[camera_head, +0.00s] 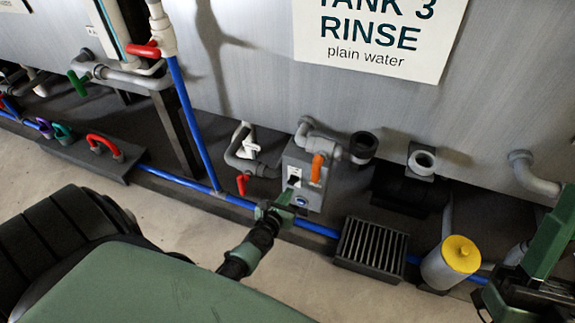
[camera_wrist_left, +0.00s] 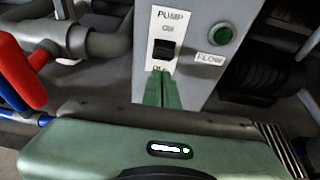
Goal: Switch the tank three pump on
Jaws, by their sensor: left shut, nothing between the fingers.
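The tank three pump box (camera_head: 318,190) is a grey box under the sign "TANK 3 RINSE" (camera_head: 380,30). In the left wrist view its face (camera_wrist_left: 200,75) carries a black rocker switch (camera_wrist_left: 164,50) on a white plate marked PUMP, with ON above and OFF below. A round green lamp (camera_wrist_left: 220,34) sits to its right, over a FLOW label. My left gripper (camera_head: 284,198) is shut and empty; its green fingertips (camera_wrist_left: 163,78) are just below the switch and partly cover the word OFF. I cannot tell which way the rocker is tilted. My right gripper is partly in view (camera_head: 525,295), its fingers unclear.
An orange-handled valve (camera_head: 316,168) rises by the box, and a red-handled one (camera_head: 242,184) hangs at its left. A black grate (camera_head: 371,247) and a yellow-topped cylinder (camera_head: 450,265) stand to the right. A blue pipe (camera_head: 190,125) runs down the left side.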

